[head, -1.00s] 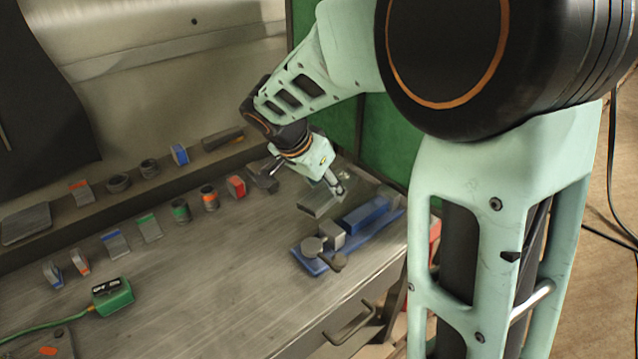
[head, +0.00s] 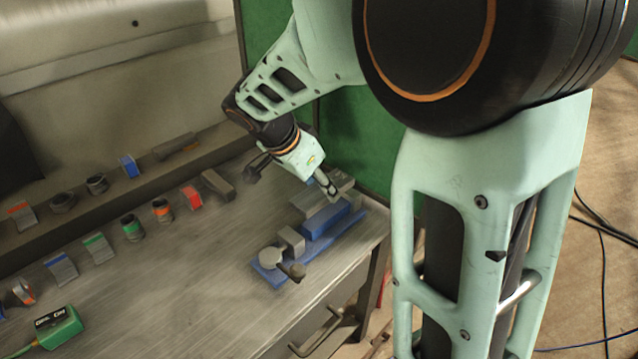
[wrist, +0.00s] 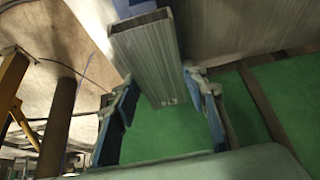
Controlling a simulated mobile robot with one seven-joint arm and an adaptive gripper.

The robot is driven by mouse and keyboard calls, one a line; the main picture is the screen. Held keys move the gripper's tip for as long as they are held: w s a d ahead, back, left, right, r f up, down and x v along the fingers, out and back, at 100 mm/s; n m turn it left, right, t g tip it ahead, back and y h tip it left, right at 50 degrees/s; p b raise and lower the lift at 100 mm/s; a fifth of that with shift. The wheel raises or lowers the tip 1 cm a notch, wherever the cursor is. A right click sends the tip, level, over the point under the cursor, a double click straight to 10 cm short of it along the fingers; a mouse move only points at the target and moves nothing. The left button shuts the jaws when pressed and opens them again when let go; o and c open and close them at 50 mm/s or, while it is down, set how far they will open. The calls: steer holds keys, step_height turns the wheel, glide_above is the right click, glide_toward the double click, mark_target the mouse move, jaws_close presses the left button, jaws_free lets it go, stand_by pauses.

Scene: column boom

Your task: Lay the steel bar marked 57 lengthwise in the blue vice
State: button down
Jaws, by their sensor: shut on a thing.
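The blue vice (head: 325,222) lies near the right end of the workbench, with a grey block and a round-ended handle toward its near left end. My gripper (head: 330,188) is just above and behind the vice's blue block. It is shut on a grey steel bar (head: 309,203), which also shows between the blue-sided fingers in the wrist view (wrist: 150,60). The bar's near end carries a small marking, too small to read. In the head view the bar appears over the far side of the vice. I cannot tell whether it touches it.
Several colour-banded pieces, including a red one (head: 191,197), stand in a row left of the vice. A green box (head: 58,330) is at the lower left. A green panel (head: 360,130) rises behind the bench end. The bench between vice and row is clear.

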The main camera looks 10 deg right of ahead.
steer(key=b, duration=0.2)
glide_above(326, 214)
steer(key=a, duration=0.2)
steer(key=shift+s+d+f, duration=0.1)
steer(key=shift+s+f, duration=0.15)
steer(key=shift+f, duration=0.85)
steer(key=shift+s+d+f, duration=0.1)
steer(key=shift+s+f, duration=0.1)
steer(key=shift+f, duration=0.9)
steer(key=shift+f+b, duration=0.8)
steer(key=shift+b, duration=0.25)
steer(key=shift+f+b, duration=0.15)
steer(key=shift+b, duration=0.4)
steer(key=c, duration=1.1)
jaws_free()
steer(key=shift+s, duration=0.1)
